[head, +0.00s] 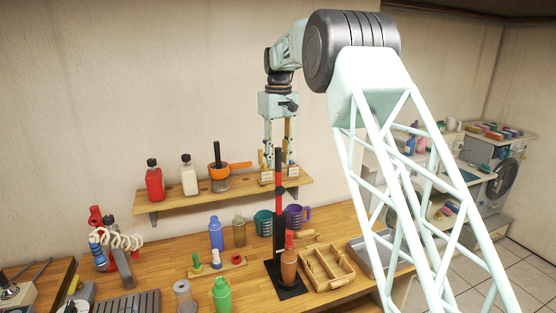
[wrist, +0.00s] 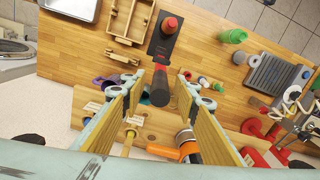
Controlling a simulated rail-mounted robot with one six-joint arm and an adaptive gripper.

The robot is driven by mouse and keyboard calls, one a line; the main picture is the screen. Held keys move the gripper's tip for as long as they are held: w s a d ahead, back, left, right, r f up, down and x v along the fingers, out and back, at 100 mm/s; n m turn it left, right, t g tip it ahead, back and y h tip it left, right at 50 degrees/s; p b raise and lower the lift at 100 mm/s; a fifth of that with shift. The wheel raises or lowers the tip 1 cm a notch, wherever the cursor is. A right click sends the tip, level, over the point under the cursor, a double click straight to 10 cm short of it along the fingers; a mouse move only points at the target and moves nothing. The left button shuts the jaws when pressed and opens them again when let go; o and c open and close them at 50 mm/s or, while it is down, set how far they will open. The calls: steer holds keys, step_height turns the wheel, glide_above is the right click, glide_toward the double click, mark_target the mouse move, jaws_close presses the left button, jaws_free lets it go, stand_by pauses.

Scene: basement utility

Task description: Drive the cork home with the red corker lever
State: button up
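The corker stands on the workbench with a black base plate (head: 291,290) and a tall, upright red lever (head: 279,212) with a black grip (head: 278,168). A brown bottle (head: 289,268) with a red top stands on the plate, close against the lever in the picture. My gripper (head: 278,163) points down beside the upper end of the lever. In the wrist view my gripper (wrist: 160,80) is open, and the black grip end (wrist: 159,92) shows between the two fingers with gaps on both sides. I cannot make out the cork.
A wall shelf (head: 220,193) behind the lever carries a red bottle (head: 154,184), a white bottle (head: 189,178) and an orange-handled tool (head: 230,167). A wooden divided tray (head: 327,281) lies right of the corker. Blue (head: 216,233) and green (head: 222,294) bottles stand to its left.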

steer(key=shift+f, duration=0.25)
jaws_close()
